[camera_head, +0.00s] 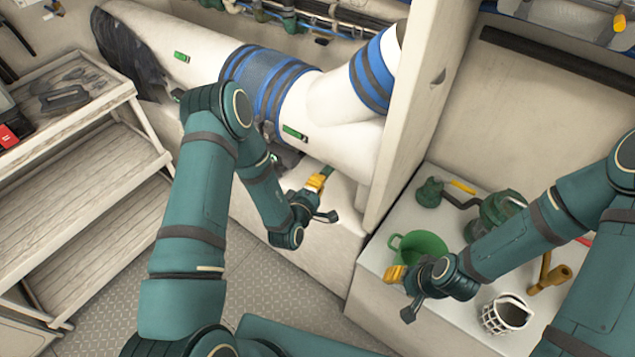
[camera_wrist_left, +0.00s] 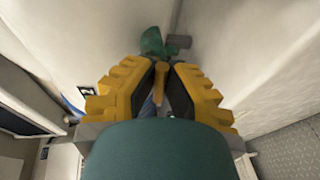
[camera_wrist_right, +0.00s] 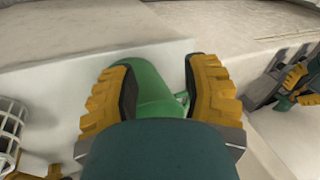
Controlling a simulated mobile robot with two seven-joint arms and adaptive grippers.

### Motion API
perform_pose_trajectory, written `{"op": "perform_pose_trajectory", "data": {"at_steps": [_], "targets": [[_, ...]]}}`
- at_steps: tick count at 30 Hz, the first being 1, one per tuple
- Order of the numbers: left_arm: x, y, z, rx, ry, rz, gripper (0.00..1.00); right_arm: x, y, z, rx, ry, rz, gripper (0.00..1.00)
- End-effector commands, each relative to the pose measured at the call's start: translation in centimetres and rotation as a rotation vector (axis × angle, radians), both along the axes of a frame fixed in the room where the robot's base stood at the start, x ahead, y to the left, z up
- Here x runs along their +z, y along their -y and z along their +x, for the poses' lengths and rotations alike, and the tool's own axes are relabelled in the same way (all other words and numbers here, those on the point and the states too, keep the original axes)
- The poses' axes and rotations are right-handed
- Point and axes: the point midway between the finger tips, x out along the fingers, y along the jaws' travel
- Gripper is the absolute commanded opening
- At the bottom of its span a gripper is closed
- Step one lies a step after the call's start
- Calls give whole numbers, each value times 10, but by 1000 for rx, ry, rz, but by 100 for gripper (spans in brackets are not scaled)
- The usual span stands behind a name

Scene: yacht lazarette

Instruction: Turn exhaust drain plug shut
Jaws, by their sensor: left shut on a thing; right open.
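The drain plug shows in the left wrist view as a green body (camera_wrist_left: 152,42) with a yellow handle (camera_wrist_left: 160,78) on the pale wall of the white casing. In the head view a bit of its green (camera_head: 328,170) shows just past my left gripper (camera_head: 316,183). My left gripper, also in its wrist view (camera_wrist_left: 163,75), is shut on the yellow handle. The fingers hide part of the plug. The white exhaust pipe (camera_head: 345,100) with blue bands runs above. My right gripper (camera_head: 394,273) is open beside a green bucket (camera_head: 420,246), which shows between its fingers (camera_wrist_right: 160,85).
The pale bench at right holds a white basket (camera_head: 506,315), a brass fitting (camera_head: 549,276), a green pump (camera_head: 500,208) and a green valve (camera_head: 430,191). An upright partition (camera_head: 425,90) separates the bench from the pipe. Wooden shelves (camera_head: 95,160) stand at left.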

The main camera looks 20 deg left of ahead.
Motion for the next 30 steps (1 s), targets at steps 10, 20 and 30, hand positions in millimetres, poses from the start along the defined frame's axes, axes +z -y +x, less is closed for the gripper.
{"op": "perform_pose_trajectory", "data": {"at_steps": [10,20,30], "targets": [[1,1,1,-1,5,0,0,0,0,0,0,0,0,47],[1,1,1,-1,3,0,42,0,0,0,0,0,0,47],[2,-2,-15,-1,-1,1,42,0,0,0,0,0,0,47]]}}
